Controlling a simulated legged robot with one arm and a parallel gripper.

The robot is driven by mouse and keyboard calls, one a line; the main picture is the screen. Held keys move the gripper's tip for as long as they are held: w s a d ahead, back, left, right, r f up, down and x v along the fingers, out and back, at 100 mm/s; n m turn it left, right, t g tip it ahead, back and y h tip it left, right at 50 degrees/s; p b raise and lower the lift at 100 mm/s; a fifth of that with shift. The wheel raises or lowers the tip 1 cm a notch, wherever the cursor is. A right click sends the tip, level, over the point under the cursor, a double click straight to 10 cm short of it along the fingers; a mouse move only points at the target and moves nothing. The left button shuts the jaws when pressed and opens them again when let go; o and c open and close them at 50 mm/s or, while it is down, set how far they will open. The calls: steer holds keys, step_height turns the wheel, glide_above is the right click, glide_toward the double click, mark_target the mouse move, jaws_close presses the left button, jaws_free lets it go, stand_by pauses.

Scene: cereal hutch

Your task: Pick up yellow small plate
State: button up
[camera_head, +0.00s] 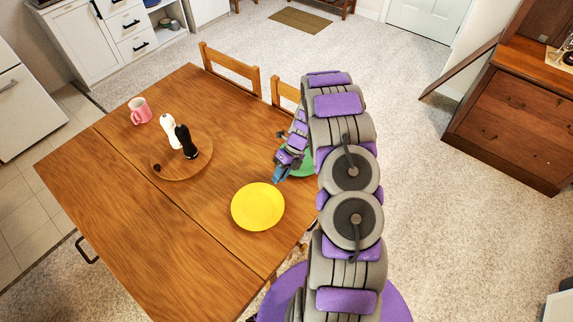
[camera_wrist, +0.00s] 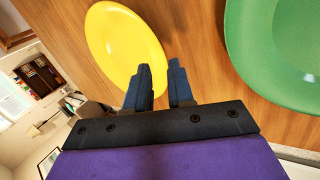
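The small yellow plate (camera_head: 257,207) lies flat on the wooden table near its right edge. In the wrist view the yellow plate (camera_wrist: 122,45) is beyond the fingertips, up and to the left. My gripper (camera_head: 278,176) is over the table, just beyond and right of the plate, beside the green plate. In the wrist view my gripper (camera_wrist: 160,68) has its two dark fingers apart with a gap between them and nothing held. The left finger overlaps the yellow plate's edge in the picture; I cannot tell whether it touches.
A green plate (camera_wrist: 270,50) lies right of the yellow one, mostly hidden by my arm in the head view. A round wooden board (camera_head: 172,168) holds a white shaker (camera_head: 168,126) and a black shaker (camera_head: 187,143). A pink mug (camera_head: 140,111) stands at the far left. Chairs (camera_head: 230,66) border the table (camera_head: 110,220).

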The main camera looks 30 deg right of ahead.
mark_target(273, 189)
steer(key=shift+b+x, duration=0.3)
steer(key=shift+x, duration=2.1)
jaws_close()
